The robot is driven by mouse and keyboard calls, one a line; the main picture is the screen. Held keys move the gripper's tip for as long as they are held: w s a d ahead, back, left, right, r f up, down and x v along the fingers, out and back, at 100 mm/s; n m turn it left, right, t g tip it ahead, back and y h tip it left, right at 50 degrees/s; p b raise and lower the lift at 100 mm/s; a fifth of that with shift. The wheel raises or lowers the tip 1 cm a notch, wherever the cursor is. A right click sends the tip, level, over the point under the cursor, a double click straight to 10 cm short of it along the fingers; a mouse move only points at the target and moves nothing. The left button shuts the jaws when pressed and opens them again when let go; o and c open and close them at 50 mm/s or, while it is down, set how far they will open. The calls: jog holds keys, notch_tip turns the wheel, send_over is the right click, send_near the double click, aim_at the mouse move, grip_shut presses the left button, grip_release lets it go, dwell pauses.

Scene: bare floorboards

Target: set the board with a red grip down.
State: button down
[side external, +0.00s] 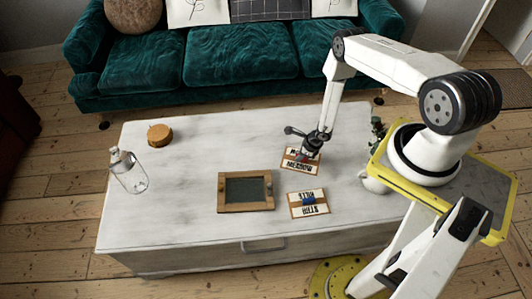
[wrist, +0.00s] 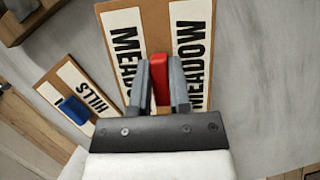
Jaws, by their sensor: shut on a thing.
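The board with a red grip (side external: 292,166) is brown with white label strips, one reading MEADOW. It also shows in the wrist view (wrist: 151,20), below my gripper. Its red grip (wrist: 160,72) stands between the two grey fingers. My gripper (side external: 306,153) is shut on this red grip; the wrist view shows a finger on either side (wrist: 161,85). In the side view the board is roughly level with the white table top (side external: 190,190). I cannot tell whether it touches the table or hangs just above it.
A similar board with a blue grip (side external: 322,211) lies nearer the front edge. A wooden frame with a dark panel (side external: 224,192) lies to its left. A glass bottle (side external: 130,175), a round wooden piece (side external: 160,135) and a white cup (side external: 374,184) are also there. The left table area is mostly clear.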

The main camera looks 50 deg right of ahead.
aim_at(310, 161)
jog(key=shift+f, duration=0.1)
jog(key=shift+w+d+f, duration=0.15)
jog(key=shift+w+f, duration=0.15)
jog(key=shift+f, duration=1.65)
jog(key=shift+f, duration=0.1)
jog(key=c, duration=0.6)
grip_release()
jog(key=shift+w, duration=0.1)
jog(key=shift+v, duration=6.15)
